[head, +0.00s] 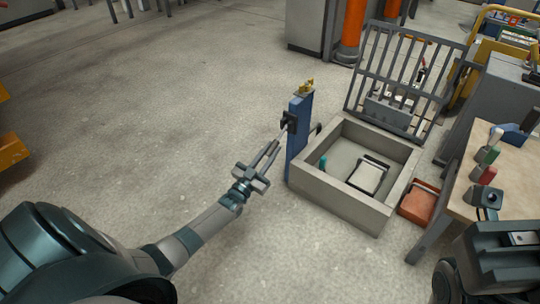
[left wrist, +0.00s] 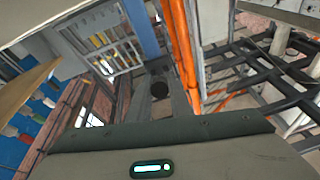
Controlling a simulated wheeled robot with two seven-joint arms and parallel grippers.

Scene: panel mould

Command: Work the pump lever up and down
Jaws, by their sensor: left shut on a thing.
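The pump is a narrow upright blue post (head: 299,135) with a yellow top, standing at the left side of a low grey basin. Its lever (head: 287,126) sticks out from a dark bracket on the post, toward my left arm. My left gripper (head: 272,150) is shut on the lever's outer end, left of the post. In the left wrist view a dark round end (left wrist: 159,90) shows between the grey fingers, with the blue post (left wrist: 141,28) behind. The fingers hide most of the grip. Of my right arm only dark parts show at lower right; its gripper is not visible.
The grey basin (head: 332,197) holds a pale rectangular thing and a small teal thing. A barred grate (head: 410,70) stands behind it. An orange-red box (head: 419,204) sits between basin and wooden table (head: 453,209). Floor left of the post is clear.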

